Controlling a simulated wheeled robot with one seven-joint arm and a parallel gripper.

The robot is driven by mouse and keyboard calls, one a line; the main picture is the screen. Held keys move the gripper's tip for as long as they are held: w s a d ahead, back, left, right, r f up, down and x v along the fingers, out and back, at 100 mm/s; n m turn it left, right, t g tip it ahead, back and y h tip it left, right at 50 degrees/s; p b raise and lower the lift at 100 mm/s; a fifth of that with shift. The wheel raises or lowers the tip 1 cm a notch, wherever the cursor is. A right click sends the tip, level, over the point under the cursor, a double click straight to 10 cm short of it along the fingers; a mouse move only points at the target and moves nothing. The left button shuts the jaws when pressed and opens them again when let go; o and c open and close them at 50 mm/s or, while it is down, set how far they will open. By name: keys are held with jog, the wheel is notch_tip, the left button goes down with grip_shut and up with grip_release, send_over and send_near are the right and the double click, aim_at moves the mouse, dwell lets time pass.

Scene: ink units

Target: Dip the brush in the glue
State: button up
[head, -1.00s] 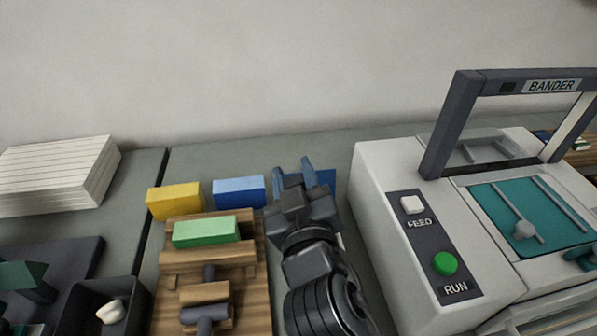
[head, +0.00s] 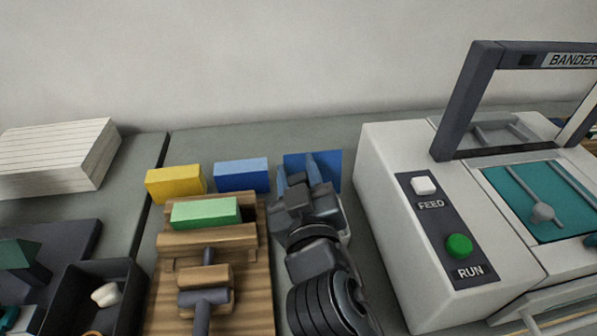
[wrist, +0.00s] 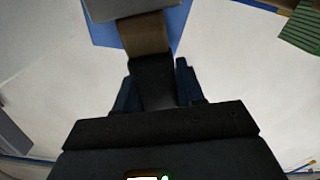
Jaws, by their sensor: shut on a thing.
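My gripper (head: 312,166) is at the table's middle, left of the bander machine, fingers pointing toward the wall. In the wrist view my gripper (wrist: 156,82) is shut on a dark handle, which I take to be the brush (wrist: 152,84). Beyond the dark part it has a brown section, and a pale grey part shows at the top edge. The brush is hidden behind my gripper in the head view. I cannot make out the glue in any view. A small pale edge beside my wrist is too covered to name.
A blue panel (head: 328,163) stands just behind my gripper. To the left are a blue block (head: 241,175), a yellow block (head: 175,184) and a green block (head: 206,212) on a wooden stand (head: 254,290). The bander (head: 395,165) stands close on the right.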

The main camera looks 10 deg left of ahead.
jog(key=shift+f+b, duration=0.75)
dwell(1.9)
jog(key=shift+r, duration=0.1)
notch_tip(320, 180, up, 7)
jog(key=p, duration=0.5)
dwell(0.3)
jog(key=shift+s, duration=0.1)
dwell(0.6)
